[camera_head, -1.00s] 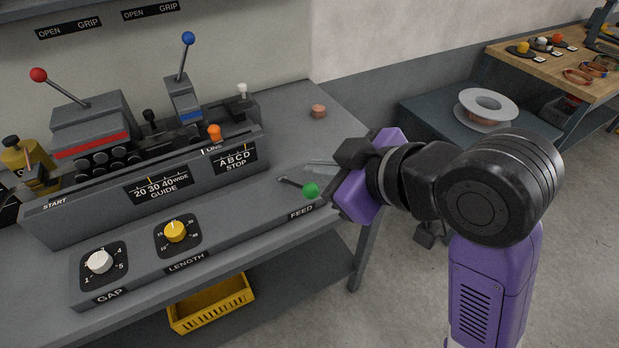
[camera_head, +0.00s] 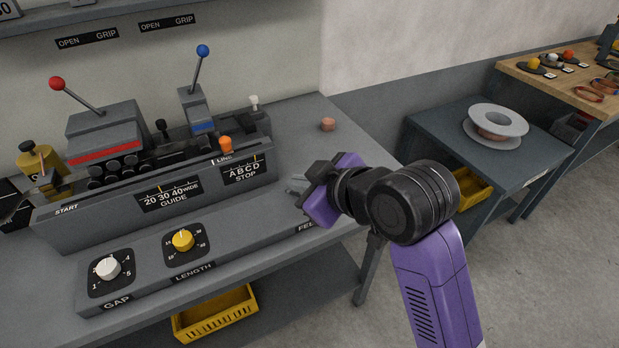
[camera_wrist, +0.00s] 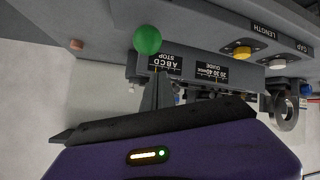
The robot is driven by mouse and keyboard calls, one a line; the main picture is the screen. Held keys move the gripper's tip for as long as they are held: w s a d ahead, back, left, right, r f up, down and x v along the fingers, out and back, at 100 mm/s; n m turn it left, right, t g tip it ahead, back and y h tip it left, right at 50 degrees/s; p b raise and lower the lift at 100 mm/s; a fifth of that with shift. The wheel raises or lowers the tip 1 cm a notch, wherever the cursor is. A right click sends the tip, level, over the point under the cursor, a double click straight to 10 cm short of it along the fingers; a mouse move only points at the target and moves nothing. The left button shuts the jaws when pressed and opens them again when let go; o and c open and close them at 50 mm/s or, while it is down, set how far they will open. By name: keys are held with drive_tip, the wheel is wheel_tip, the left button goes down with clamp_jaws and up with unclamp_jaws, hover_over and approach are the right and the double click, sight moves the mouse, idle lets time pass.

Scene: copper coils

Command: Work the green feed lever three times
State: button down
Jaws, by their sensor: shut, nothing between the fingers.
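The green ball knob (camera_wrist: 147,40) of the feed lever shows in the wrist view, just past the tips of my gripper (camera_wrist: 160,78). The fingers are together with nothing between them. I cannot tell whether the fingertips touch the knob. In the head view my gripper (camera_head: 297,186) is over the right end of the bench, pointing left, and it hides the green lever. The FEED label (camera_head: 306,227) is partly covered by my gripper there.
The machine carries a red-knobbed lever (camera_head: 57,84), a blue-knobbed lever (camera_head: 203,50) and an orange knob (camera_head: 226,145) left of my gripper. A white dial (camera_head: 108,268) and yellow dial (camera_head: 183,241) sit on the front panel. A small copper piece (camera_head: 328,124) lies behind my gripper.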

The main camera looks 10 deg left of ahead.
drive_tip(key=shift+s+d+f, duration=0.3)
drive_tip(key=shift+d+f, duration=0.1)
drive_tip(key=shift+d, duration=0.2)
drive_tip(key=shift+s+d+f, duration=0.25)
drive_tip(key=shift+d+f, duration=0.1)
drive_tip(key=shift+d, duration=0.25)
drive_tip(key=shift+f, duration=0.1)
